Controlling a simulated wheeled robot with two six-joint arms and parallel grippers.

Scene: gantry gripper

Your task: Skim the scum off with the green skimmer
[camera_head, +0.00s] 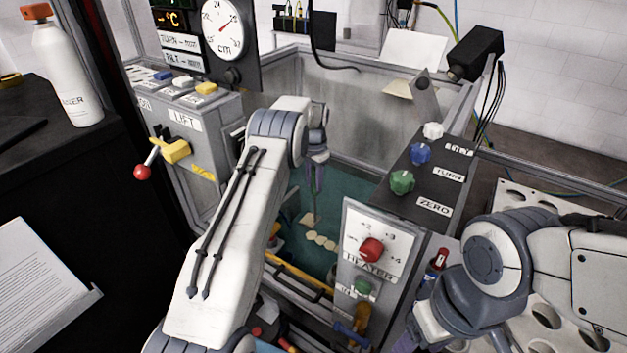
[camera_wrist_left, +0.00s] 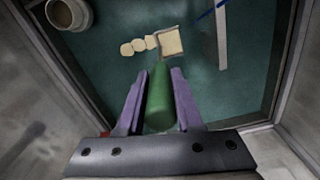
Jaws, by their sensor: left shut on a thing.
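My left gripper (camera_head: 318,178) reaches down into the tank and is shut on the green skimmer. The skimmer's green handle (camera_wrist_left: 158,98) lies between the purple fingers (camera_wrist_left: 154,103) in the left wrist view. Its square head (camera_wrist_left: 171,43) has a thin frame and a cream face; I cannot tell whether that is mesh or gathered scum. In the head view the scum patches (camera_head: 320,240) show on the teal liquid (camera_head: 345,205), close to the head (camera_head: 308,219). My right gripper is not visible.
Tank walls (camera_head: 360,115) surround the liquid. A heater panel (camera_head: 373,245) with a red knob and a knob panel (camera_head: 415,180) stand at right. The lift box (camera_head: 195,140) with its lever stands at left. A round cup-like thing (camera_wrist_left: 68,13) shows at the wrist view's upper left.

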